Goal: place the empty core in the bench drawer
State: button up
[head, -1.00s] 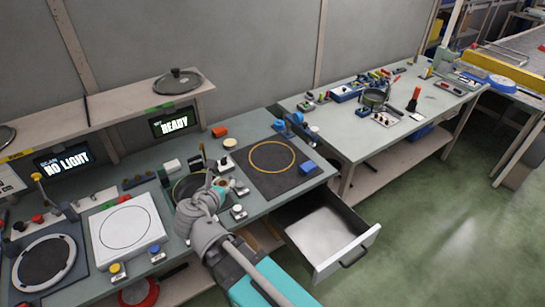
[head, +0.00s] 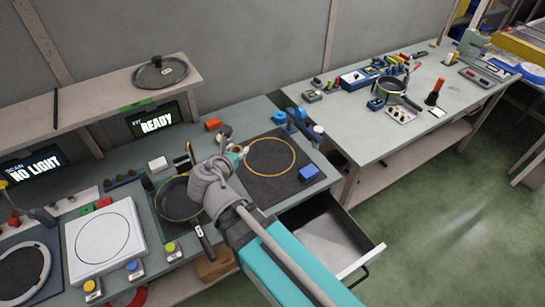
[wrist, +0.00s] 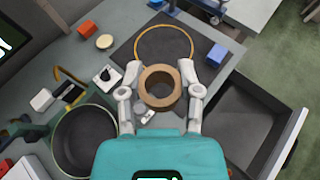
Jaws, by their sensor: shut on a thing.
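The empty core, a brown cardboard ring (wrist: 160,87), sits between the fingers of my gripper (wrist: 159,85) in the wrist view, with its hollow middle facing the camera. My gripper is shut on it, above the bench between the pan and the dark mat. In the head view my arm covers most of the gripper, and I cannot make out the core there. The bench drawer (head: 341,262) is pulled open at the front of the bench, right of my arm. It also shows at the right of the wrist view (wrist: 240,118), and the visible inside looks empty.
A frying pan (head: 178,198) stands left of my arm, its handle toward the front edge. A dark mat (head: 290,182) with a yellow ring and a blue block (head: 309,172) lies behind the drawer. A second bench (head: 350,130) with tools stands to the right.

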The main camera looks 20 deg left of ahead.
jog(key=shift+w, duration=0.35)
jog(key=shift+s+a, duration=0.1)
jog(key=shift+f, duration=0.1)
jog(key=shift+w+f+b, duration=0.35)
jog(key=shift+f+b, duration=0.2)
jog(key=shift+b, duration=0.15)
jog(key=w+d+f+m+h+b, duration=0.1)
jog(key=w+f+b, duration=0.4)
jog(key=f+b, duration=0.3)
jog(key=w+d+f+m+h+b, duration=0.1)
jog(key=w+f+b, duration=0.4)
jog(key=f+b, duration=0.2)
jog(key=shift+d+f+h+b, duration=0.35)
jog(key=shift+f+h+b, duration=0.05)
jog(key=shift+f, duration=0.05)
